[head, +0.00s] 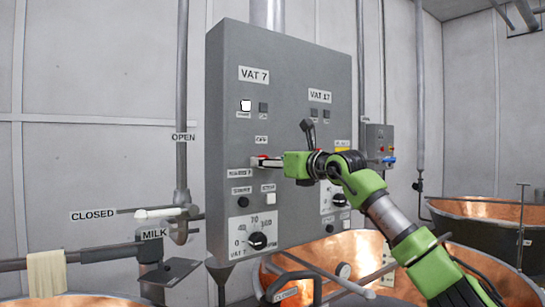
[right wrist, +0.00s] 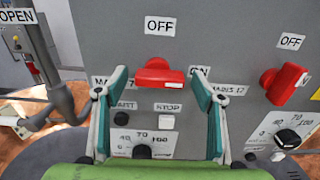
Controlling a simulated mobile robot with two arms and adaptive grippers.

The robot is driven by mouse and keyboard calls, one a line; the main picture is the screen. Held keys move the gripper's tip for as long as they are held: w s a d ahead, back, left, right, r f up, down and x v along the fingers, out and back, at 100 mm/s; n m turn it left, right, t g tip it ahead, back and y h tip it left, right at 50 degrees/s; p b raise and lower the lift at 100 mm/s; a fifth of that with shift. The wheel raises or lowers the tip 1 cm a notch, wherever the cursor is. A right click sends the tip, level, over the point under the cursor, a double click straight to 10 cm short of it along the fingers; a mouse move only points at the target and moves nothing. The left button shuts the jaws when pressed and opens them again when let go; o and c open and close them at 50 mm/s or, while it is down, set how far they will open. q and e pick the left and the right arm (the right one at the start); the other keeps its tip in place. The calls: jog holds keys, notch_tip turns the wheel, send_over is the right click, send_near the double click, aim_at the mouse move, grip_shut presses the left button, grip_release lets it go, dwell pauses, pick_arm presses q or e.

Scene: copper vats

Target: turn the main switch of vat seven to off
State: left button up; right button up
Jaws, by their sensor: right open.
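The main switch of vat seven is a red handle (right wrist: 160,73) in the right wrist view, lying roughly crosswise. An OFF label is above it and a partly hidden ON label is to its right. In the head view a bit of its red (head: 262,157) shows in the left column under the VAT 7 plate (head: 254,75). My right gripper (right wrist: 161,84) is open, with one finger on each side of the handle in the picture; no contact is visible. In the head view it (head: 264,162) hides most of the switch. My left gripper is not in view.
A second red switch (right wrist: 284,84) is to the right, in the vat 17 column. Below are a START button, a white STOP button (right wrist: 167,122) and a dial (head: 257,241). A lit white lamp (head: 245,106) is above. Copper vats (head: 480,211) stand below and right.

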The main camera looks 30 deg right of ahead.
jog(key=c, duration=1.1)
jog(key=shift+n, duration=0.3)
jog(key=shift+a+r+n+p, duration=0.15)
jog(key=shift+n+p, duration=0.9)
jog(key=shift+n, duration=3.25)
jog(key=shift+a+n+p, duration=0.1)
jog(key=shift+n+p, duration=0.95)
jog(key=shift+n, duration=3.25)
jog(key=o, duration=1.1)
